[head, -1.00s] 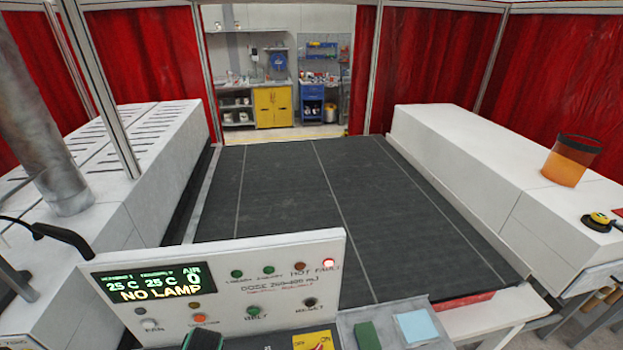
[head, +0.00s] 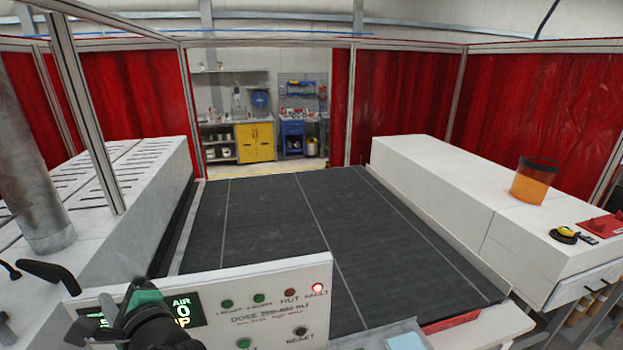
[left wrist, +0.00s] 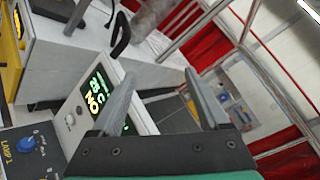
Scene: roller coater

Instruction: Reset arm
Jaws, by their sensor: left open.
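My left gripper (head: 98,315) is in front of the left end of the white control panel (head: 270,302) in the head view. Its jaws are open and look empty. It hides part of the panel's green and yellow display (head: 184,309). In the left wrist view its two grey fingers stand apart (left wrist: 160,82), with the display (left wrist: 97,95) behind them at the left. The red fault lamp (head: 317,288) on the panel is lit. My right gripper is not in view.
A wide dark conveyor belt (head: 275,215) runs away behind the panel between white housings. An orange-filled cup (head: 533,184) and a yellow-and-black round item (head: 565,234) sit on the right housing (head: 480,205). A blue knob (left wrist: 28,143) shows in the left wrist view.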

